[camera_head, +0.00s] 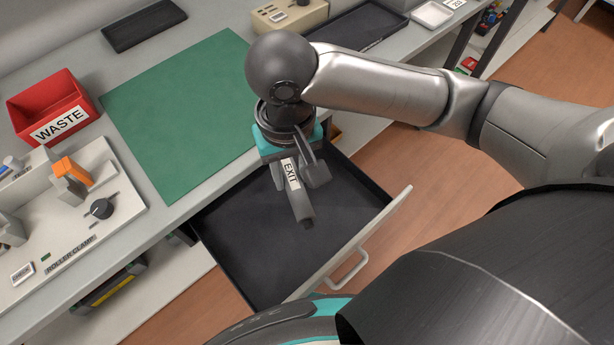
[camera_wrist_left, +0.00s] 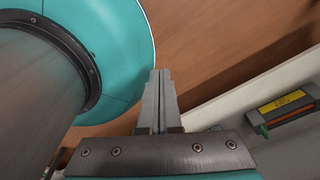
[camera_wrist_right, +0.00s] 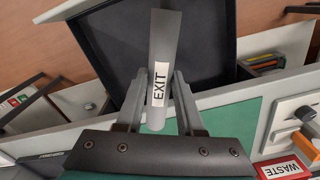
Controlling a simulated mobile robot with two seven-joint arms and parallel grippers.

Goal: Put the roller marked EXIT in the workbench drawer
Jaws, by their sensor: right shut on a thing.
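The roller marked EXIT (camera_head: 302,207) is a grey bar with a white label, held over the open workbench drawer (camera_head: 245,240). My right gripper (camera_head: 297,176) is shut on it. In the right wrist view the roller (camera_wrist_right: 163,55) sits between the fingers (camera_wrist_right: 160,88), its far end in front of the drawer's dark interior (camera_wrist_right: 205,50). The drawer floor that shows is bare, and the roller looks clear of it. My left gripper is outside the head view; in the left wrist view its fingers (camera_wrist_left: 160,90) are together and empty.
The drawer front (camera_head: 385,222) with its handle (camera_head: 347,270) stands out from the bench. A green mat (camera_head: 180,110), a red WASTE bin (camera_head: 55,105) and a roller clamp fixture (camera_head: 70,225) are on the bench. A black tray (camera_head: 365,28) lies at the back.

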